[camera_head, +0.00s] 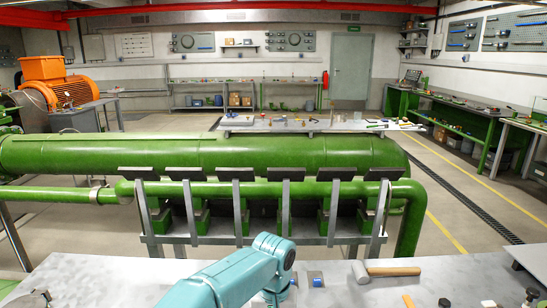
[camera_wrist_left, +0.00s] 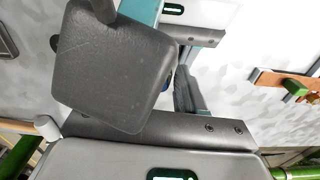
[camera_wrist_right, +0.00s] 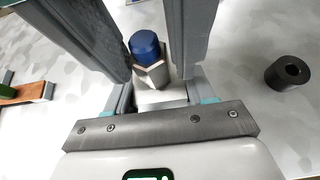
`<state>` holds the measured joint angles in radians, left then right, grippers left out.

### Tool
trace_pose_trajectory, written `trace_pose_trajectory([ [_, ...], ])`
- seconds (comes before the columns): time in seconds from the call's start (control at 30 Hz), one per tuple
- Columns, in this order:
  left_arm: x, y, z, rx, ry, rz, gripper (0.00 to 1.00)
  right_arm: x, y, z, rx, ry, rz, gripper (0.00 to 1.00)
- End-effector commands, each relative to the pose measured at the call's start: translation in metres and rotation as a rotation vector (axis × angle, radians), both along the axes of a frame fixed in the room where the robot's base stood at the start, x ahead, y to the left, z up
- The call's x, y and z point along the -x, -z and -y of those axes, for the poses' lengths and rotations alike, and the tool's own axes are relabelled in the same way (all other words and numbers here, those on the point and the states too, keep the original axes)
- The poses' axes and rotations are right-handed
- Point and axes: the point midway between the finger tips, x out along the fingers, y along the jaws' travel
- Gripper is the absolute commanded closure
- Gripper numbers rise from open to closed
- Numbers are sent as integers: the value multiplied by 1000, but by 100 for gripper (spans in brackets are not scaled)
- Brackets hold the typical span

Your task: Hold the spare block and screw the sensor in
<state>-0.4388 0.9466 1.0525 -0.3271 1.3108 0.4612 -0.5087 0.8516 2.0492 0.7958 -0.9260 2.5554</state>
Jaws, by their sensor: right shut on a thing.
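In the right wrist view a sensor with a blue cap and a pale hexagonal body (camera_wrist_right: 148,72) stands between the long grey fingers of my right gripper (camera_wrist_right: 155,68), shut on it. A pale part below the sensor is partly hidden, and I cannot tell whether it is the spare block. In the left wrist view a large dark grey pad covers the finger area of my left gripper (camera_wrist_left: 182,88), so its opening and any held thing are hidden. A second screwed bar and lit display show beyond it, close by. In the head view my teal arm hides most of the work spot.
A mallet (camera_head: 388,270) lies on the grey table to the right of my arm. A small blue-topped item (camera_head: 316,279) lies beside the arm. A black hollow cylinder (camera_wrist_right: 288,73) stands right of the right gripper. A green pipe rack (camera_head: 260,195) stands beyond the table.

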Motion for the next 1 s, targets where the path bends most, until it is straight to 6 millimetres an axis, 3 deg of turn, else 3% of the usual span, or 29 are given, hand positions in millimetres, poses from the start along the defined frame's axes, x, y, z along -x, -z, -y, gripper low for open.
trace_pose_trajectory([
  [0.5,0,-53,0,1,1,3,62,0,0,0,0,0,0,86],
  [1.0,0,-59,0,0,0,1,62,0,0,0,0,0,0,86],
])
